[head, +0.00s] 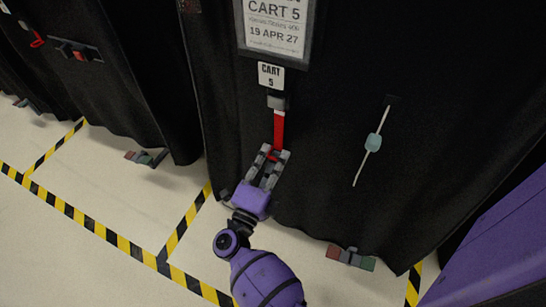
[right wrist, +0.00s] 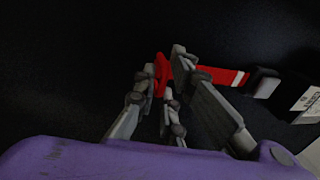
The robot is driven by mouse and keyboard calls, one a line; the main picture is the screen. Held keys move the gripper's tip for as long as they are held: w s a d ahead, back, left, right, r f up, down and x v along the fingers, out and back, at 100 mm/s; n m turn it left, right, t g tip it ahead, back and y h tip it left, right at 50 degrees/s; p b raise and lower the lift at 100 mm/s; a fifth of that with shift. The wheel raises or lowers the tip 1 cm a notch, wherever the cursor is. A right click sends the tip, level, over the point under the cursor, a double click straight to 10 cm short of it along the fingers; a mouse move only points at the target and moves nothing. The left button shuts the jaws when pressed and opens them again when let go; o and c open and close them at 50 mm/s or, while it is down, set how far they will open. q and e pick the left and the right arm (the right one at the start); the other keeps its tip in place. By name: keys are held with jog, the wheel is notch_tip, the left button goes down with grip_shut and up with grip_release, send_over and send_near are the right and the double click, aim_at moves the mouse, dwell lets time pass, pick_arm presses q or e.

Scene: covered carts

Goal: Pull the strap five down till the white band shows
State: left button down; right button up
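The red strap (head: 278,128) hangs down the black cover of cart 5 from a grey buckle (head: 278,102), below the small "CART 5" tag (head: 271,75). My right gripper (head: 274,153) is at the strap's lower end, its fingers closed around the red end. In the right wrist view the strap (right wrist: 215,75) runs right from between the fingertips (right wrist: 165,72) to the dark buckle (right wrist: 266,83). A thin white band (right wrist: 240,78) shows across the strap near the buckle. The fingers partly hide the strap's end. My left gripper is not in view.
A caster pedal (head: 350,258) sticks out below the hem. Another covered cart (head: 130,80) stands left. Yellow-black tape (head: 100,230) marks the open floor.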

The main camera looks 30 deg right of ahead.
jog(key=o, duration=0.4)
jog(key=shift+f, duration=0.15)
jog(key=shift+c, duration=0.2)
jog(key=v, duration=1.2)
jog(key=shift+s+a, duration=0.1)
